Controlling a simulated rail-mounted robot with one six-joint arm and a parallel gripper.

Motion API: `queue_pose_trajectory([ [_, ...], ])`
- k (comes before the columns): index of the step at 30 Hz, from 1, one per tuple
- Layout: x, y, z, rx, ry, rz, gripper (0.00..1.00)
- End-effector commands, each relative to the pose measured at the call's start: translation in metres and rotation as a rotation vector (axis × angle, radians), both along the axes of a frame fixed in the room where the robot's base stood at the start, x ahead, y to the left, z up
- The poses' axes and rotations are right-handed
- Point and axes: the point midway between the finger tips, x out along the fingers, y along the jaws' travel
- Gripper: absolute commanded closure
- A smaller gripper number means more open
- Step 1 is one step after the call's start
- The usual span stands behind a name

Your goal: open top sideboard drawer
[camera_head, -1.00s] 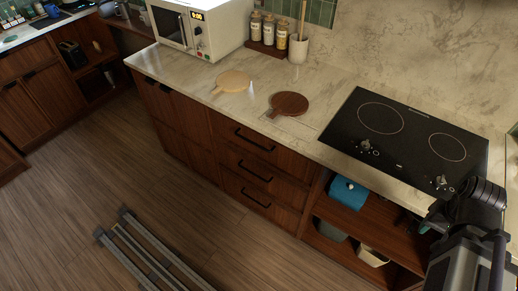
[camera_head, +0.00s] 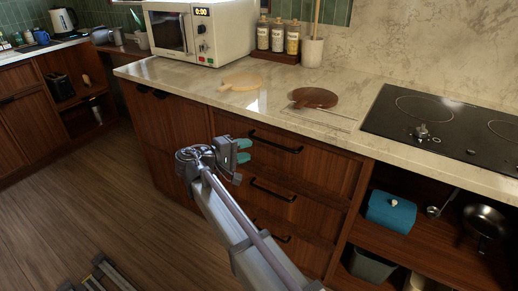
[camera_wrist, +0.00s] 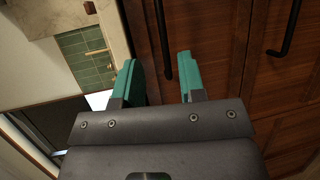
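The top sideboard drawer (camera_head: 310,165) has a dark wood front with a black bar handle (camera_head: 275,142). It looks shut, flush with the drawers below. My gripper (camera_head: 247,150) is in front of the drawer stack, by the left end of the top handle. Its two teal fingers are apart with nothing held. In the wrist view, the top handle (camera_wrist: 162,40) shows in the gap between the open fingertips (camera_wrist: 157,60), closer to the right finger. I cannot tell whether it lies between the fingers or beyond them.
The second drawer's handle (camera_head: 273,190) is just below. The marble counter (camera_head: 205,88) overhangs the drawers and bears two round boards, the brown one (camera_head: 314,97) near the edge. Open shelves with a blue box (camera_head: 391,212) are on the right.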

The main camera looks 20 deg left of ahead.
Motion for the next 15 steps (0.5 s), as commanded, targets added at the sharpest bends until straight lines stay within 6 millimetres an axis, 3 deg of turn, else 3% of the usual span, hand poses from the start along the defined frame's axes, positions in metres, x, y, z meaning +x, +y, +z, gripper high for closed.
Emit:
queue_pose_trajectory([
  [15, 0.080, -0.054, -0.020, 0.001, 0.003, -0.003, 0.63],
])
